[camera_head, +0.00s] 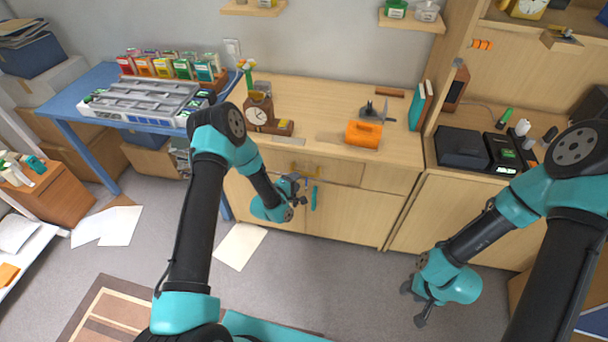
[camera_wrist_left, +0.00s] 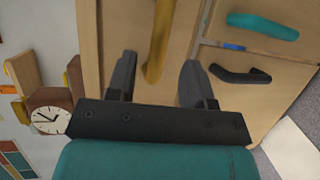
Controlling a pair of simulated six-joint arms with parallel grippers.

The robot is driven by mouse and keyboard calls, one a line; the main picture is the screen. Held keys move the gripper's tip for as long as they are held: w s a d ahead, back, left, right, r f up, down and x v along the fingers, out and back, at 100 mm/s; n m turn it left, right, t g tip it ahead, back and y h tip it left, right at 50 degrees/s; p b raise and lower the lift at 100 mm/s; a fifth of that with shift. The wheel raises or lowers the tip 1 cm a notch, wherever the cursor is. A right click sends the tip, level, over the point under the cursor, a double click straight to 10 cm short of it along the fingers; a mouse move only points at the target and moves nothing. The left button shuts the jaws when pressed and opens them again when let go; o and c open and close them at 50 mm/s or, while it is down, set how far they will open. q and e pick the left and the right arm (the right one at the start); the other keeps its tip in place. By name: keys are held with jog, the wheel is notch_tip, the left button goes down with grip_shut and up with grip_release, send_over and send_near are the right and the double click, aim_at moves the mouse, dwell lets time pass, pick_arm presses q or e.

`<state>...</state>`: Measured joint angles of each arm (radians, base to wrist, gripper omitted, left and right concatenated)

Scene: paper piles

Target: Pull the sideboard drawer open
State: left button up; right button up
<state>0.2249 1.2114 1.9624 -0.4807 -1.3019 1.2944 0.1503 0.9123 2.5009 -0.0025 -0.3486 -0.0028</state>
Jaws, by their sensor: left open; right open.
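The wooden sideboard (camera_head: 345,218) stands against the back wall. Its wide upper drawer (camera_head: 342,172) looks shut and has a yellow bar handle (camera_head: 304,168), which also shows in the left wrist view (camera_wrist_left: 158,42). My left gripper (camera_head: 300,187) is open in front of the drawer front. In the left wrist view, the handle lies between the two fingers (camera_wrist_left: 159,65), with gaps on both sides; whether a finger touches it cannot be told. My right gripper (camera_head: 419,301) is open and empty, low over the floor at the right.
Below the drawer are doors with a teal handle (camera_wrist_left: 262,25) and a black handle (camera_wrist_left: 240,74). A clock (camera_head: 258,114) and an orange object (camera_head: 364,134) stand on the sideboard top. A blue table (camera_head: 85,130) stands at the left.

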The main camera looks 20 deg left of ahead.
aim_at(304, 174)
pick_arm(q)
jog(key=x, duration=0.6)
jog(key=shift+w, duration=0.2)
jog(key=shift+c, duration=0.4)
grip_shut()
